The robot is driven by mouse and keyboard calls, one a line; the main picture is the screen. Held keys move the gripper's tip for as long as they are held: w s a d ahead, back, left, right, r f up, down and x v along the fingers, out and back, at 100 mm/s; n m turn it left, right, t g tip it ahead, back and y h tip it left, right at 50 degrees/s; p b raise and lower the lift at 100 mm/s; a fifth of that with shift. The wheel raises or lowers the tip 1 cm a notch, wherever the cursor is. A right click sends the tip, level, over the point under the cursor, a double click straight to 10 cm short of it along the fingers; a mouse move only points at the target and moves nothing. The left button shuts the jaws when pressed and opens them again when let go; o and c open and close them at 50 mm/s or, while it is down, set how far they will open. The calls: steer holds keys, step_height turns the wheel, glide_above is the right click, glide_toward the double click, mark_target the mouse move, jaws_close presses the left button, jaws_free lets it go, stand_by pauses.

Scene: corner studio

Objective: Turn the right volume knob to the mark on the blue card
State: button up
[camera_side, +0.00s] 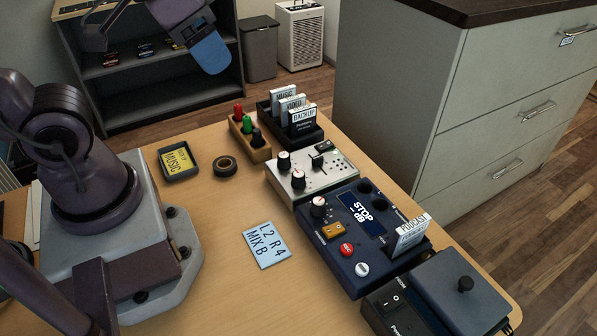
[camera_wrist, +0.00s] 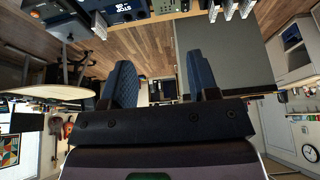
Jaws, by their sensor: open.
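The blue card (camera_side: 266,245) lies flat on the table and reads "L2 R4 MIX B". The pale mixer (camera_side: 332,180) has two knobs near its left edge, a dark-topped one (camera_side: 284,161) and a pale-topped one (camera_side: 298,179). I cannot tell which is the right volume knob, and their settings are too small to read. My gripper (camera_side: 212,60) is high at the top of the side view, well away from the mixer. In the wrist view its two blue padded fingers stand apart with nothing between them; the gripper (camera_wrist: 160,72) is open and empty.
A dark blue recorder (camera_side: 342,242) showing "STOP" adjoins the mixer, with a "PODCAST" cartridge (camera_side: 411,233) standing in it. A wooden plug holder (camera_side: 250,138), cartridge rack (camera_side: 300,137), tape roll (camera_side: 225,167) and small tray (camera_side: 178,160) lie behind. Bare table surrounds the card.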

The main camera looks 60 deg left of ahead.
steer(key=w+f+n+g, duration=0.5)
steer(key=w+f, duration=0.4)
steer(key=f, duration=0.3)
steer(key=n, duration=0.6)
glide_toward(299, 173)
step_height(299, 173, down, 10)
steer(key=shift+s+f, duration=0.1)
steer(key=c, duration=0.9)
